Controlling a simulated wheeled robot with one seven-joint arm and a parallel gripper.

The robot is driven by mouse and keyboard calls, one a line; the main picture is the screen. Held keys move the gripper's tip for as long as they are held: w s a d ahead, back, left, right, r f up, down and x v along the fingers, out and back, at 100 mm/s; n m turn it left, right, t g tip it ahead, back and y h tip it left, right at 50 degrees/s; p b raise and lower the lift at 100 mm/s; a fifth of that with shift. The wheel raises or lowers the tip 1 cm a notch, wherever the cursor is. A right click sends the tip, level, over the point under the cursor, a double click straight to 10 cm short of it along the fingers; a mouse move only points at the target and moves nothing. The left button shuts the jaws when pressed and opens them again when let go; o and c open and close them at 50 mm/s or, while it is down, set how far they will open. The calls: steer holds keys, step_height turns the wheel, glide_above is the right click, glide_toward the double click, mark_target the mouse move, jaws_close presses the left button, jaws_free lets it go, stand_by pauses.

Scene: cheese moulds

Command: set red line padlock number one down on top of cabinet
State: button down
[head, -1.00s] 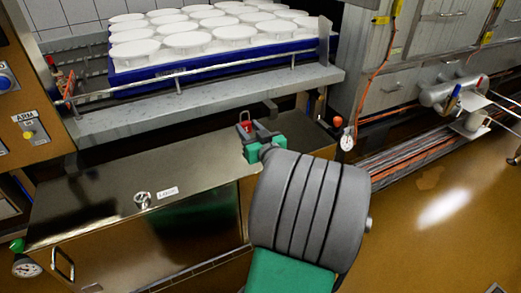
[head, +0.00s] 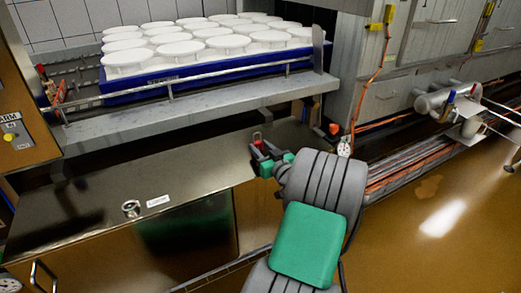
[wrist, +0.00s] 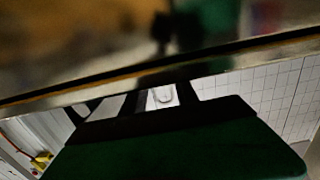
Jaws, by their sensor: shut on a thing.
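The red padlock (head: 257,138) shows as a small red spot at the end of my gripper (head: 261,152) in the head view. My gripper is shut on it and holds it over the right part of the cabinet's dark, shiny top (head: 90,190). I cannot tell whether the padlock touches the top. In the wrist view my dark fingers (wrist: 160,98) have a small pale shape with a ring-like outline between them, not clear enough to name.
A grey ledge (head: 190,112) with a blue tray (head: 210,84) of several white moulds stands behind the cabinet. A round fitting (head: 131,208) and a white label (head: 158,201) sit on the cabinet. A gauge (head: 344,147) and pipes lie to the right.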

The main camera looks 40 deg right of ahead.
steer(key=shift+f, duration=0.2)
steer(key=c, duration=0.9)
jaws_free()
steer(key=shift+c, duration=0.2)
steer(key=shift+r, duration=0.1)
steer(key=shift+r+p, duration=0.25)
steer(key=shift+p, duration=0.05)
steer(key=p+v, duration=0.1)
steer(key=v, duration=1.1)
steer(key=shift+f, duration=0.15)
